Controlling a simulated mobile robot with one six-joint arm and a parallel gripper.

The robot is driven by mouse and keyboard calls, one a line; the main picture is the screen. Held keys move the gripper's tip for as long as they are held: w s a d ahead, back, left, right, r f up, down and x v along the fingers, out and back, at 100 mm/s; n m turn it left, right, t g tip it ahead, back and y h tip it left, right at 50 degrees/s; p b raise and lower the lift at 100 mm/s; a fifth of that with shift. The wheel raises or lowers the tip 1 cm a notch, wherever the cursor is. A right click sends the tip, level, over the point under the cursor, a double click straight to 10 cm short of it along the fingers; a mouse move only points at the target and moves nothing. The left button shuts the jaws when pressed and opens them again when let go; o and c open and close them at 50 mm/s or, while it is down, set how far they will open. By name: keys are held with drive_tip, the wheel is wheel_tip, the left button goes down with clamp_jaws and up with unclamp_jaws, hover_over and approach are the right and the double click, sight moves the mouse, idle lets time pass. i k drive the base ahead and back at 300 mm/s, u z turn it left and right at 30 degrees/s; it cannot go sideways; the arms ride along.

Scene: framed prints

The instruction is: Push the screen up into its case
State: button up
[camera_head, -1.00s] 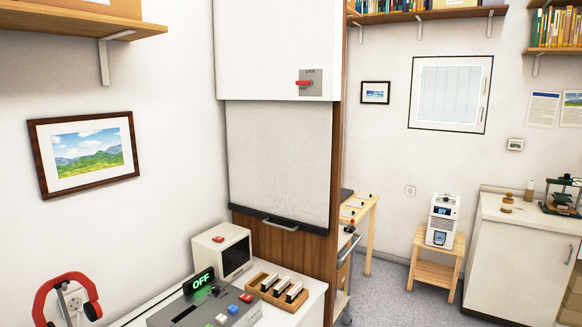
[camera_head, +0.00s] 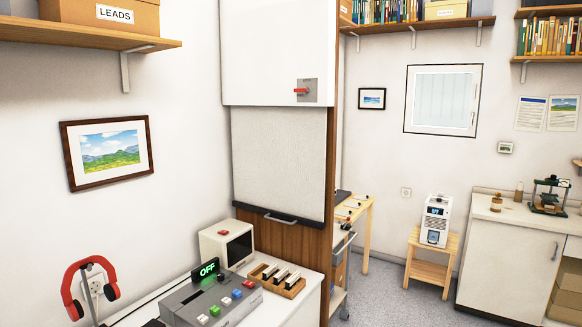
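The screen (camera_head: 278,160) is a pale grey sheet hanging down from its white case (camera_head: 277,50) on the tall wooden panel. A dark bar with a metal handle (camera_head: 280,219) runs along the screen's lower edge. A grey plate with a red lock lever (camera_head: 301,91) sits at the lower right of the case, with the lever pointing left. The lower part of the wooden panel (camera_head: 290,240) shows below the bar. My gripper is not in view.
Below the screen, a bench holds a small white monitor (camera_head: 228,243), a wooden tray (camera_head: 276,280) and a grey control box (camera_head: 210,300) with an OFF display. A red headset (camera_head: 89,286) hangs at left. Floor (camera_head: 390,290) shows at right.

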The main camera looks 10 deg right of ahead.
sight(279, 152)
drive_tip(key=z, duration=5)
drive_tip(key=i, duration=0.15)
drive_tip(key=u, duration=3.55)
drive_tip(key=i, duration=1)
drive_tip(key=u, duration=0.35)
